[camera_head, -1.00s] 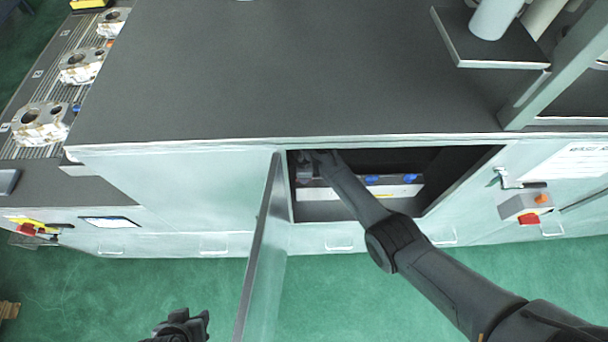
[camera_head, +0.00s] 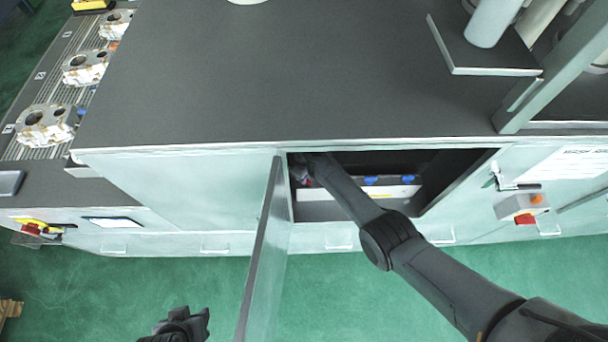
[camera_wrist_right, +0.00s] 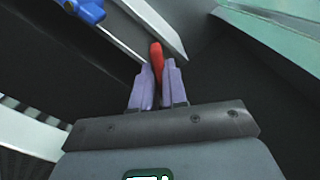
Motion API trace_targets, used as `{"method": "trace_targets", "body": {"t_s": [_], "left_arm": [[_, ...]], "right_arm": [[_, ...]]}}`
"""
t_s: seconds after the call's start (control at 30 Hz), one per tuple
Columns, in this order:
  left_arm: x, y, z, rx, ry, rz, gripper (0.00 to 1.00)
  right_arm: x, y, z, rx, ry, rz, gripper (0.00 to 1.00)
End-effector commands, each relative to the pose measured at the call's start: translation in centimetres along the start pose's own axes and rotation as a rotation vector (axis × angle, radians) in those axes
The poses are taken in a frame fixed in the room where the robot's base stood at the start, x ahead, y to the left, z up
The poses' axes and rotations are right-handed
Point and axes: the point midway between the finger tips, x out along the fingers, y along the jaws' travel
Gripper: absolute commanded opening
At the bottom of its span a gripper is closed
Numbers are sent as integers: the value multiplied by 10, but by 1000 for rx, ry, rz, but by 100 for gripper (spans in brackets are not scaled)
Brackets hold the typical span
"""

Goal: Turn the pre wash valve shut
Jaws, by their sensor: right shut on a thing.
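A red valve handle (camera_wrist_right: 156,58) shows in the right wrist view, between the two pale purple fingers of my right gripper (camera_wrist_right: 157,72), which are shut on it. In the head view my right arm reaches into the open cabinet, and the right gripper (camera_head: 300,168) is at its upper left corner, partly hidden by the arm and the cabinet edge.
The open cabinet door (camera_head: 262,250) stands out between my two arms. Blue valve handles (camera_head: 371,181) sit inside the cabinet above a white strip (camera_head: 372,193); one blue handle (camera_wrist_right: 84,10) also shows in the right wrist view. Castings (camera_head: 45,122) stand at the far left.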

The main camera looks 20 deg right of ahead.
Motion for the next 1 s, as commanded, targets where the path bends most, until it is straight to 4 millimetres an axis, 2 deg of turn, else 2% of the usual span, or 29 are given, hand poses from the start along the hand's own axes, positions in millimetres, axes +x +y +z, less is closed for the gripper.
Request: {"method": "trace_targets", "body": {"t_s": [0.6, 1.0], "left_arm": [[-6, 0, -2, -3, 0, 2, 38], [-6, 2, -2, -9, 1, 8, 38]], "right_arm": [[0, -1, 0, 581, 0, -2, 0], [0, 0, 0, 852, 0, -1, 0]]}}
